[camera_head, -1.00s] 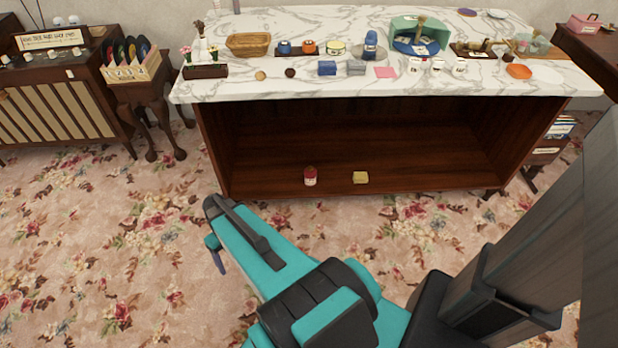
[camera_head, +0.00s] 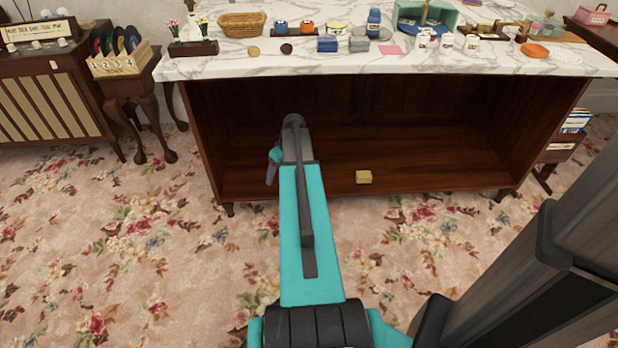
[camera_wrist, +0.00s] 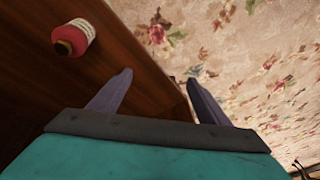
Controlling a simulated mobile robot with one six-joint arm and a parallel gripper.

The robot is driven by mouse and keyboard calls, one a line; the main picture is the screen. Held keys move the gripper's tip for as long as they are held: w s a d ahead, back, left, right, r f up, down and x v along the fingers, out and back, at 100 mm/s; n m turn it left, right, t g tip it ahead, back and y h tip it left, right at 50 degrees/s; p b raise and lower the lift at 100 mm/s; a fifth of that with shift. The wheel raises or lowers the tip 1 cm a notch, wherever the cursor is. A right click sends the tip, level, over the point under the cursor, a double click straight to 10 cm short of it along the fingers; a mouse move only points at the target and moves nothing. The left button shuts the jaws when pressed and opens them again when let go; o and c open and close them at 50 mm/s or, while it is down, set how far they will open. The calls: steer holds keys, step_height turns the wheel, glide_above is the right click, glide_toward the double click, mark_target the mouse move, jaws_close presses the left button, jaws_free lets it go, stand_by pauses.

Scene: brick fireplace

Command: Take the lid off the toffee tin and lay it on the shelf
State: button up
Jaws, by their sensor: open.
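No tin can be surely read as the toffee tin. A small red and white container with a dark round top (camera_wrist: 74,37) stands on the wooden lower shelf in the wrist view; my arm hides it in the head view. On the marble counter stand small blue (camera_head: 281,27), orange (camera_head: 306,27) and cream-yellow (camera_head: 336,28) containers. The brown shelf (camera_head: 430,165) is under the counter. My gripper (camera_wrist: 158,88) is open and empty, with its two fingers spread by the shelf's edge, apart from the red container. The head view shows one finger (camera_head: 271,172).
The marble counter (camera_head: 440,65) overhangs the shelf and holds many small items. The shelf's right part is clear. A record crate (camera_head: 120,62) stands on a side table at left.

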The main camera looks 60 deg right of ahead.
steer(key=s+d+r+h+b, duration=0.1)
steer(key=s+d, duration=0.3)
steer(key=d, duration=0.4)
steer(key=s+d+r+t+b, duration=0.1)
steer(key=s+d+r+b, duration=0.2)
steer(key=d, duration=0.5)
steer(key=shift+s+d+t+h+b, duration=0.2)
steer(key=shift+s+t+h+b, duration=0.15)
steer(key=shift+b, duration=0.2)
steer(key=shift+b+x, duration=1.55)
steer(key=shift+x, duration=2.7)
steer(key=shift+s, duration=0.15)
steer(key=shift+f, duration=0.1)
